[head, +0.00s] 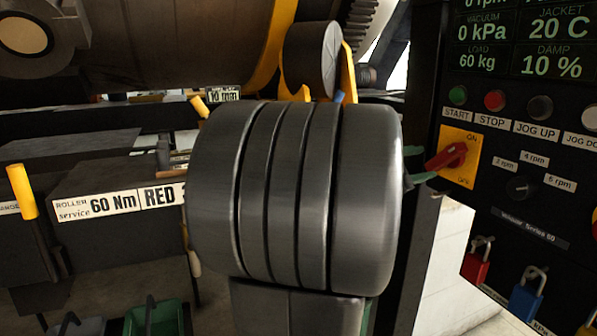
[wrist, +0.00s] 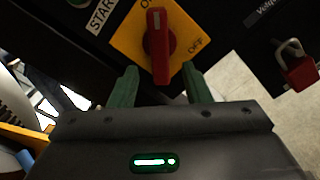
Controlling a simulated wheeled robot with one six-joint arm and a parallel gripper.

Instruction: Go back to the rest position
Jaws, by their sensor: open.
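My gripper (wrist: 160,69) is open in the wrist view, with its two green fingers apart. A red rotary switch handle (wrist: 158,45) on a yellow plate (wrist: 127,42) lies just ahead, its lower end lined up between the fingertips. In the head view, the red handle (head: 446,157) and yellow plate (head: 468,176) are on the black control panel at right. The plate is marked ON at top and OFF at bottom. My arm hides most of my gripper there; only green finger parts (head: 421,178) show beside the handle.
The panel has a display (head: 523,40), a row of buttons (head: 494,100) and red (head: 476,264) and blue (head: 526,300) padlocks. A large drum (head: 150,45) is at upper left. A bench labelled RED (head: 100,203) and a green bin (head: 153,318) are at left.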

